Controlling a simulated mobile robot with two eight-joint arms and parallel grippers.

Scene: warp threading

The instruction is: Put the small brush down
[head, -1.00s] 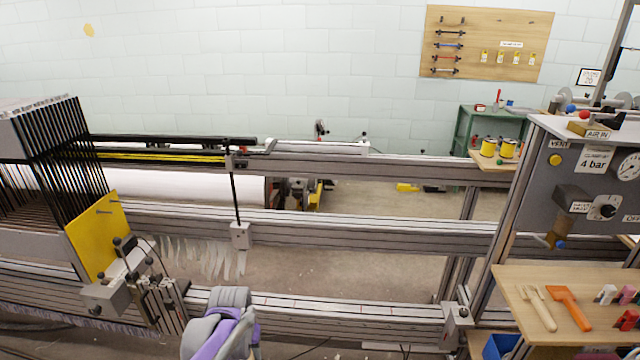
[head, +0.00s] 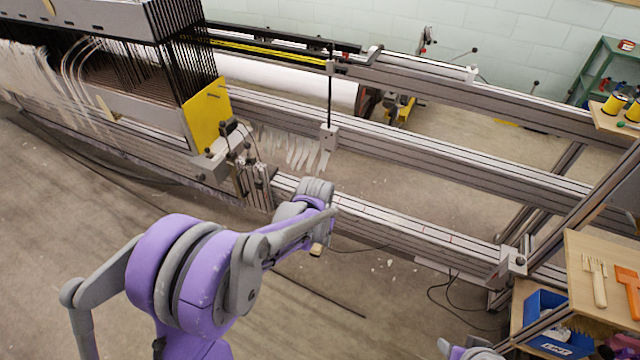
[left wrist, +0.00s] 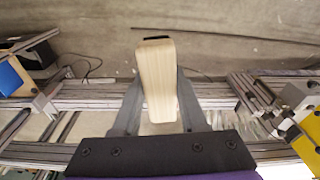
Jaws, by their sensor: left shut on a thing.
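My left gripper (left wrist: 159,112) is shut on the small brush in the left wrist view. The brush shows as a pale wooden block (left wrist: 159,75) with a dark far end, upright between the two fingers; its bristles cannot be made out. In the head view the left arm reaches in from the lower left, and a small pale end of the brush (head: 317,249) shows below the hand, in front of the lower rail (head: 400,228). The fingers are mostly hidden there. My right gripper is not in view; only a piece of that arm shows at the bottom edge.
A wooden shelf (head: 590,250) at the right bears a pale fork-like tool (head: 597,282) and an orange tool (head: 630,290). A blue bin (head: 546,318) sits below and left of it. A yellow plate (head: 207,113) and black warp frame stand at the left. Cables lie on the floor.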

